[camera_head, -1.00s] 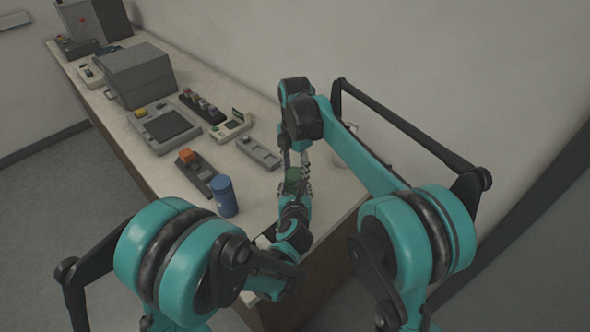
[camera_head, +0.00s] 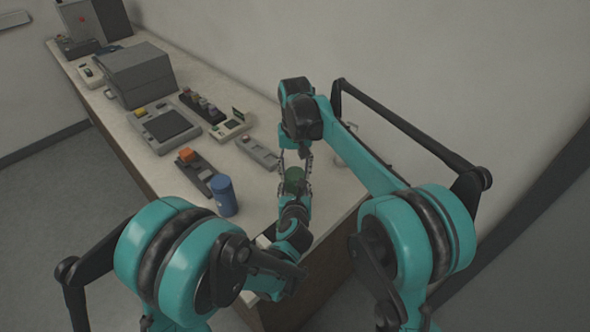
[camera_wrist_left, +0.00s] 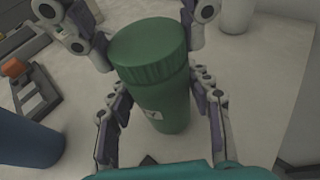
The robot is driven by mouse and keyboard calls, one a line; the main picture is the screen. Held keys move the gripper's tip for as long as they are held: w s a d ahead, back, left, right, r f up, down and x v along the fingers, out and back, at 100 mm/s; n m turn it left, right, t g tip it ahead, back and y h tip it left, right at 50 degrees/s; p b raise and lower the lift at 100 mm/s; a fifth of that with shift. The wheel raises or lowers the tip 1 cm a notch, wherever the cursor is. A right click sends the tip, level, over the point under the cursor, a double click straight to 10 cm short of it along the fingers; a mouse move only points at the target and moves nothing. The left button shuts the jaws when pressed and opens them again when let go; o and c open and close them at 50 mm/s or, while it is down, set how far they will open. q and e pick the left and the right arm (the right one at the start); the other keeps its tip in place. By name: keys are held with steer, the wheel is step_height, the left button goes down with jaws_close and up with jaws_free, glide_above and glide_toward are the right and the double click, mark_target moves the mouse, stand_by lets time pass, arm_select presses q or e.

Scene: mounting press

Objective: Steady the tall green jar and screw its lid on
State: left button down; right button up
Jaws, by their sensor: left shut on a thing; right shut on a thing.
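The tall green jar (camera_wrist_left: 170,112) stands upright on the bench, with a small white label on its side. Its ribbed green lid (camera_wrist_left: 148,45) sits on top and also shows in the head view (camera_head: 294,174). I cannot tell how tightly it is seated. My left gripper (camera_wrist_left: 162,100) is shut on the jar body, with a finger on each side. My right gripper (camera_head: 295,166) comes down from above and is shut on the lid, one finger on each side. In the head view my left gripper (camera_head: 294,192) hides most of the jar body.
A blue cylinder (camera_head: 223,196) stands left of the jar, near the bench's front edge. A grey device with an orange block (camera_head: 187,155) and a long grey holder (camera_head: 258,152) lie beyond. A pale round object (camera_wrist_left: 236,14) stands behind the jar.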

steer(key=m, duration=0.7)
steer(key=shift+m, duration=0.4)
steer(key=m, duration=0.6)
steer(key=shift+m, duration=0.3)
steer(key=o, duration=1.4)
steer(key=shift+c, duration=0.2)
step_height(320, 180, up, 12)
